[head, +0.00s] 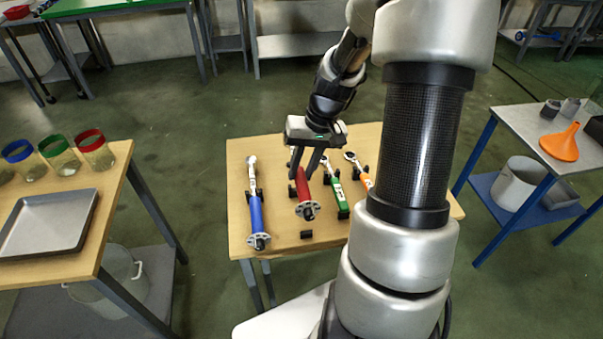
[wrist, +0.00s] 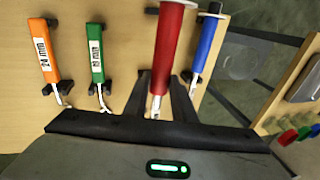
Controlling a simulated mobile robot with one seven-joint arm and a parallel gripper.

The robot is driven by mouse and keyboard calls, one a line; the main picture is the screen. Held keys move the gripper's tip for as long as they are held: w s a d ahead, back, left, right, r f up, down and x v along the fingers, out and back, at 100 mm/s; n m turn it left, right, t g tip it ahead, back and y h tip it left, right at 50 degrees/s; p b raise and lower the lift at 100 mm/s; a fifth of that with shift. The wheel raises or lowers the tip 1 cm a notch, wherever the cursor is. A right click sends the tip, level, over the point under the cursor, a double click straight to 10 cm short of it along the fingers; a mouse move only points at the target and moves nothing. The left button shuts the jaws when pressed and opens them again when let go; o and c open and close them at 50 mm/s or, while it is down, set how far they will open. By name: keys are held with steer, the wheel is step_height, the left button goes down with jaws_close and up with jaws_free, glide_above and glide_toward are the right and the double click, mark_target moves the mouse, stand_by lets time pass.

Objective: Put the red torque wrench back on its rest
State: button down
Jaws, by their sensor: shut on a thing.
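The red torque wrench (head: 303,186) is between the fingers of my gripper (head: 304,168), above the wooden table. Its red handle points toward the front of the table in the head view. In the wrist view, the handle (wrist: 171,45) looks large and close, and the fingers of my gripper (wrist: 158,92) close around the metal shaft below it. A small black rest block (head: 306,234) sits on the table just beyond the handle end, apart from it. Another black block (head: 292,190) shows beside the handle. The wrench's head is hidden by my gripper.
A blue wrench (head: 256,213) lies left of the red one. Green (head: 337,191) and orange (head: 366,181) wrenches lie on black rests to the right, close by. The wooden table (head: 280,262) has bare room at its front. Side tables stand left and right.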

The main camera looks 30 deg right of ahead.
stand_by(0.3)
steer(key=shift+f+b, duration=0.2)
steer(key=shift+b, duration=0.1)
steer(key=shift+s+d+b+x, duration=0.1)
steer(key=shift+d+b+x, duration=0.1)
steer(key=shift+b+x, duration=0.6)
steer(key=shift+s+d+b+x, duration=0.15)
steer(key=shift+b+x, duration=0.35)
steer(key=shift+x, duration=0.5)
steer(key=shift+s+d+b+x, duration=0.1)
steer(key=shift+d+b+x, duration=0.1)
steer(key=shift+b+x, duration=0.55)
steer(key=shift+s+d+b+x, duration=0.1)
steer(key=shift+d+b+x, duration=0.1)
steer(key=shift+b+x, duration=0.5)
steer(key=shift+s+d+b+x, duration=0.15)
steer(key=shift+b+x, duration=0.1)
steer(key=shift+x, duration=0.75)
steer(key=c, duration=1.5)
jaws_free()
steer(key=shift+o, duration=0.6)
steer(key=shift+f, duration=0.1)
steer(key=shift+a, duration=0.1)
steer(key=p+v, duration=0.3)
steer(key=v, duration=1.4)
steer(key=shift+r+p, duration=0.2)
steer(key=shift+p, duration=0.2)
